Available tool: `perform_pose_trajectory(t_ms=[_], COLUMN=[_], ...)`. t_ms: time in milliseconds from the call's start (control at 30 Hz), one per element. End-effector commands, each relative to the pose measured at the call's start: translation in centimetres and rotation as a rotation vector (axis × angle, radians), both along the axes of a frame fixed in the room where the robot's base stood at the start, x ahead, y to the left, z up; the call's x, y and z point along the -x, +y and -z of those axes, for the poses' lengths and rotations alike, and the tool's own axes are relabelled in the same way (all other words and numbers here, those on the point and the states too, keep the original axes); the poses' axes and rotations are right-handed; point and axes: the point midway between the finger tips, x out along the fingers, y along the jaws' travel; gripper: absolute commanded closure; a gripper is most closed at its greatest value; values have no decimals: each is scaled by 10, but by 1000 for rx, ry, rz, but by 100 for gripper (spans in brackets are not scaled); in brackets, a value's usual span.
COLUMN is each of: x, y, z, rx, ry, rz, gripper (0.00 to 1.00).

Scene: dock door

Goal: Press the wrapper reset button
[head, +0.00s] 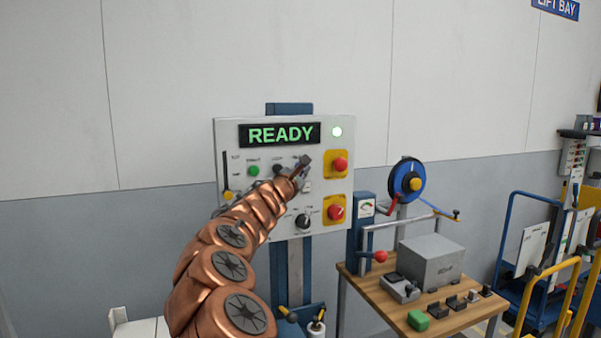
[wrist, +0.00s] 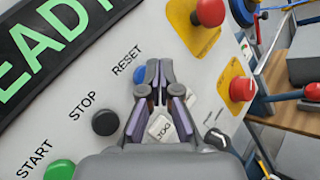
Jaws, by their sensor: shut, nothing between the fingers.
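The wrapper control panel (head: 228,140) is a pale upright board on a blue post. Its display (head: 279,135) reads READY in green. The blue reset button (wrist: 140,75), under the RESET label, is partly hidden behind my fingers in the wrist view. In the head view my gripper covers its place. My gripper (wrist: 160,68) is shut and empty, with its tips in front of the panel just beside the blue button. It also shows in the head view (head: 303,166). I cannot tell whether the tips touch the panel.
The black stop button (wrist: 106,122) and green start button (wrist: 60,170) are left of reset. Red buttons on yellow plates (head: 340,164) (head: 336,210) are on the right. A wooden bench (head: 385,312) with a grey box (head: 432,262) stands right.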

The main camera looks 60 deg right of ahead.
Motion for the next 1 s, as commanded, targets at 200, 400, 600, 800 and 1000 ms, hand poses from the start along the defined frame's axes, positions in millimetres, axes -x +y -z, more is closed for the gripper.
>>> perform_pose_trajectory(t_ms=[200,400,600,800,1000], x=[1,3,12,28,39], y=[1,2,8,17,26], z=[0,0,3,2,3], rx=[-1,0,0,1,0], ry=[0,0,0,-1,0], rz=[-1,0,-1,3,-1], gripper=[100,100,100,100,100])
